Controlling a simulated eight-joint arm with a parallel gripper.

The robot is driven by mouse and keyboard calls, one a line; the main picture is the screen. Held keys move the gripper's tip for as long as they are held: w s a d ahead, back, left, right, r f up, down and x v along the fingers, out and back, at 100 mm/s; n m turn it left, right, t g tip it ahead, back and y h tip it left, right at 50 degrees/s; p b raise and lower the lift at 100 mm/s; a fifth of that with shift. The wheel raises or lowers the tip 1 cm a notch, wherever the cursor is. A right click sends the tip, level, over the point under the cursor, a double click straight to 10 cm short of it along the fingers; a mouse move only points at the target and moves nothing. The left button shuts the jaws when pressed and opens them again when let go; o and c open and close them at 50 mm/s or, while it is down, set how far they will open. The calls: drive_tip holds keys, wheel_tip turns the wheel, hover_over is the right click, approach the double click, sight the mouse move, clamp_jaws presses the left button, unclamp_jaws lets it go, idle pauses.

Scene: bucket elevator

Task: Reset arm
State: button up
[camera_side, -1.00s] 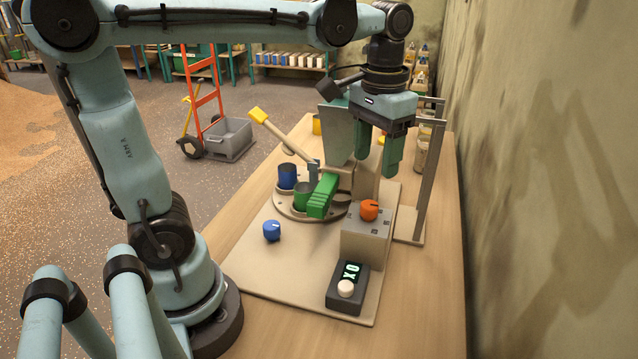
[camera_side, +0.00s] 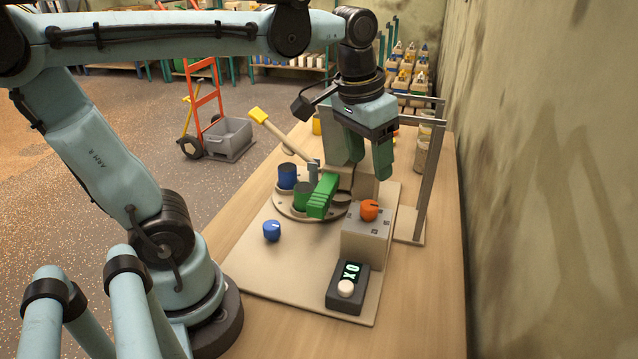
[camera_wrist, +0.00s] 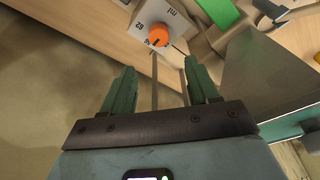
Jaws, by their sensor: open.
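My gripper (camera_side: 368,158) hangs above the far part of the bucket elevator machine, behind the orange knob (camera_side: 369,210). Its green fingers are apart and empty; they also show spread in the wrist view (camera_wrist: 160,92). The orange knob sits on a beige block and shows ahead of the fingers in the wrist view (camera_wrist: 158,37). A green lever handle (camera_side: 322,195) lies beside the turntable (camera_side: 285,207), which holds a blue cup (camera_side: 287,175) and a green cup (camera_side: 303,194). A yellow-tipped lever (camera_side: 280,132) slants up to the left.
A blue knob (camera_side: 271,230) and a dark box with a lit display and white button (camera_side: 347,289) are on the base plate (camera_side: 290,277). A metal post frame (camera_side: 430,175) stands right of my gripper. The wall (camera_side: 550,180) is close on the right.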

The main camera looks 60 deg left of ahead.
sight(364, 206)
drive_tip(key=s+f+t, duration=0.1)
drive_tip(key=f, duration=0.1)
drive_tip(key=s+f+t, duration=0.1)
drive_tip(key=f+t, duration=0.2)
drive_tip(key=f, duration=0.1)
drive_tip(key=shift+s+f+m+t, duration=0.25)
drive_tip(key=shift+s+m+t, duration=0.15)
